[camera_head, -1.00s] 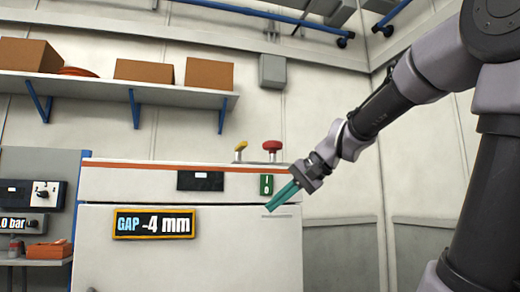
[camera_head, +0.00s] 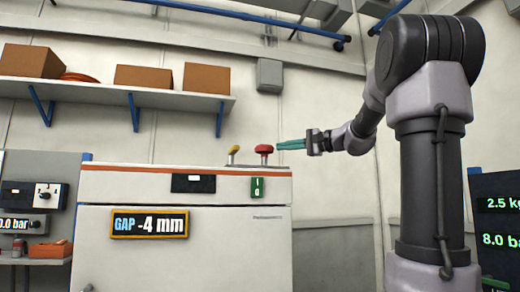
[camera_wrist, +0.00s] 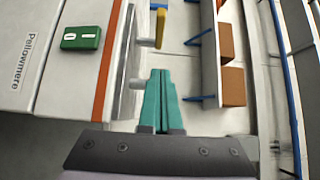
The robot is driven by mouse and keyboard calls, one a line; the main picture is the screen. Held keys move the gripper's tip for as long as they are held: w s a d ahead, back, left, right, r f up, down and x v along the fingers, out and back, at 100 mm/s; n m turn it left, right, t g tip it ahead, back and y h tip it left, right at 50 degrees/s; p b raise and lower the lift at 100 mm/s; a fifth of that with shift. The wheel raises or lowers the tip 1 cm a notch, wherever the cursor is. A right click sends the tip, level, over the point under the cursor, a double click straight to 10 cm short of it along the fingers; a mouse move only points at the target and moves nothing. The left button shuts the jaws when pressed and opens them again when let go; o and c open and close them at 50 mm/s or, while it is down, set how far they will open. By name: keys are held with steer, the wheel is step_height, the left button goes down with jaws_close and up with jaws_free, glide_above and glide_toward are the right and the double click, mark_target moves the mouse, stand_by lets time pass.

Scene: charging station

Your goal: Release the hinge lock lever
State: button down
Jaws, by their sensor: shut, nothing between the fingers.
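Two knobs stand on top of the white cabinet (camera_head: 240,225): a yellow one (camera_head: 233,151) on the left and a red mushroom-shaped one (camera_head: 264,149) on the right. Neither is labelled as the hinge lock lever. My gripper (camera_head: 278,145) has teal fingers, shut and empty. They point left, almost level, with their tips at the red knob's right side; I cannot tell whether they touch. In the wrist view the fingers (camera_wrist: 160,74) cover where the red knob would be, with a pale stem (camera_wrist: 136,84) beside them. The yellow knob (camera_wrist: 161,28) shows beyond the tips.
A green switch (camera_head: 257,187) and a "GAP -4 mm" display (camera_head: 150,224) are on the cabinet front. A shelf with boxes (camera_head: 110,90) hangs behind, above the cabinet. A dark display panel (camera_head: 495,220) stands at right.

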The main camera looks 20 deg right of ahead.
mark_target(258, 149)
steer(key=x, duration=1)
steer(key=shift+f, duration=0.1)
steer(key=shift+s+a, duration=0.2)
steer(key=shift+a, duration=1.7)
